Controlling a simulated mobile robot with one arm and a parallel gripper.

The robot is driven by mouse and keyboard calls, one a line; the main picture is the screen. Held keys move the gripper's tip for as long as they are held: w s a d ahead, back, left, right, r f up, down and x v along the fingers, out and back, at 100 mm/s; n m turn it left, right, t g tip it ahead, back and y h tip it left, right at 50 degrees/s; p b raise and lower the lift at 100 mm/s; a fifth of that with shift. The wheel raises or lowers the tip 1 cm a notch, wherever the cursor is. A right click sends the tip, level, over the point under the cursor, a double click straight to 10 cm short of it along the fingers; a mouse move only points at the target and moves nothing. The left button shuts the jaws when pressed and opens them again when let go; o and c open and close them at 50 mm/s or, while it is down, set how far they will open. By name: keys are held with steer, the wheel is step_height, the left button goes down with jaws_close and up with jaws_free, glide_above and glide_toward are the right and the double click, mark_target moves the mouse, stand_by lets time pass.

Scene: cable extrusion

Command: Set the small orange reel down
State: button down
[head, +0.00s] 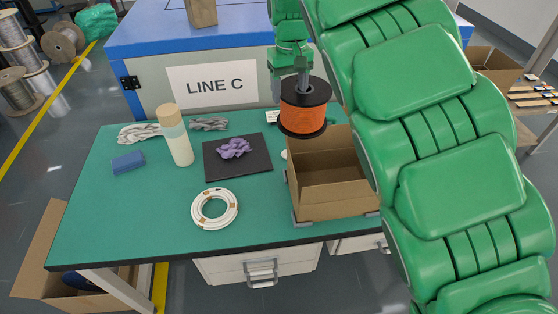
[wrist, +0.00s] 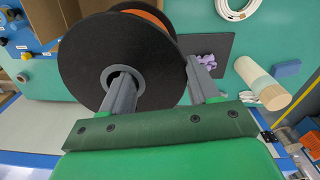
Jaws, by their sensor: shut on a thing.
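The small orange reel (head: 303,113) has black flanges and an orange winding. In the head view it hangs upright in the air above the back of the green table, near the cardboard box. My gripper (head: 301,66) is above it and shut on it. In the wrist view the reel's black flange (wrist: 115,65) fills the upper left. One grey finger of my gripper (wrist: 160,85) enters the flange's centre hole and the other lies outside the rim. The reel's underside is hidden.
An open, empty-looking cardboard box (head: 335,204) stands at the table's right. A black mat (head: 250,168) holds a purple cloth (head: 235,148). A white cable coil (head: 214,226), a bottle (head: 177,140) and a blue block (head: 128,162) stand or lie left. The front left tabletop (head: 130,220) is clear.

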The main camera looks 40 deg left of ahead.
steer(key=s+a+f+n, duration=0.3)
steer(key=s+a, duration=0.3)
steer(key=s, duration=0.4)
steer(key=s+a+f+n, duration=0.4)
steer(key=s+a, duration=0.1)
steer(key=s, duration=0.4)
steer(key=s+a+f+n, duration=0.2)
steer(key=s+f+n, duration=0.15)
steer(key=s, duration=0.85)
steer(key=s+a+f+n, duration=0.25)
steer(key=s+n, duration=0.25)
steer(key=s, duration=0.7)
steer(key=a+f, duration=0.9)
steer(key=a, duration=0.5)
steer(key=shift+w, duration=0.3)
steer(key=shift+f, duration=0.15)
steer(key=shift+a+f, duration=0.1)
steer(key=shift+f, duration=1.65)
steer(key=shift+c, duration=1.2)
jaws_free()
